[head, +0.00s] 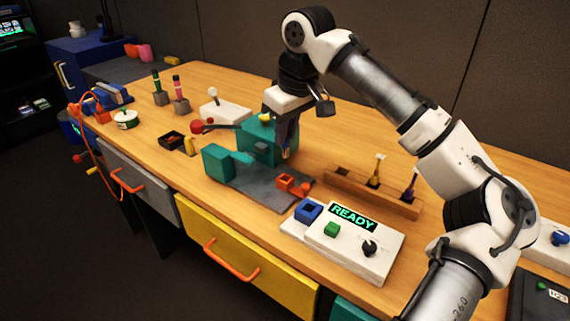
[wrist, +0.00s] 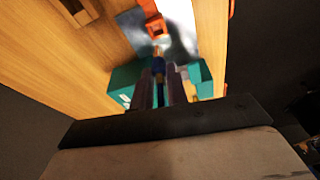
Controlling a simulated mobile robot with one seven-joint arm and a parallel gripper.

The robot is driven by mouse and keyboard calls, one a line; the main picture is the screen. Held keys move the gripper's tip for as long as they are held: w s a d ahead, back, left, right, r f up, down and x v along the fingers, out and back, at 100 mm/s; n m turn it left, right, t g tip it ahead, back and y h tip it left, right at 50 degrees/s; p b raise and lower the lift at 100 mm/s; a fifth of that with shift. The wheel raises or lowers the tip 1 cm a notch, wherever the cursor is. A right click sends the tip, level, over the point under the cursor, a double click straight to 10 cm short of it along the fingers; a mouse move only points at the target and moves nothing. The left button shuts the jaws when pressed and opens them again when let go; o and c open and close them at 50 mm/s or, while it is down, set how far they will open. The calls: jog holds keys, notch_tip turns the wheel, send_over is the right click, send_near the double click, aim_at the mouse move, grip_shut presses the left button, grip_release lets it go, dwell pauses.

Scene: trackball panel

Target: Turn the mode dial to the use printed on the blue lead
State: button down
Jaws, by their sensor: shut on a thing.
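The white panel (head: 345,262) stands at the bench's front right. It has a lit display (head: 353,217) reading READY, a green button (head: 332,229), and a dark dial (head: 369,248). I take this for the mode dial; its markings are too small to read. My gripper (head: 288,148) is over the teal fixture and grey mat, left of and behind the panel. In the wrist view, my gripper (wrist: 160,80) is shut on a slim blue piece (wrist: 158,67), perhaps the blue lead. No print on it is readable.
A wooden rack (head: 345,186) holds yellow-topped and purple leads, with an empty place at left. Orange drawer handles (head: 231,262) stick out in front.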

aim_at(288, 153)
jog(key=shift+f, duration=3.95)
jog(key=c, duration=1.4)
grip_release()
jog(key=shift+f, duration=0.15)
jog(key=v, duration=1.2)
jog(key=shift+a, duration=0.1)
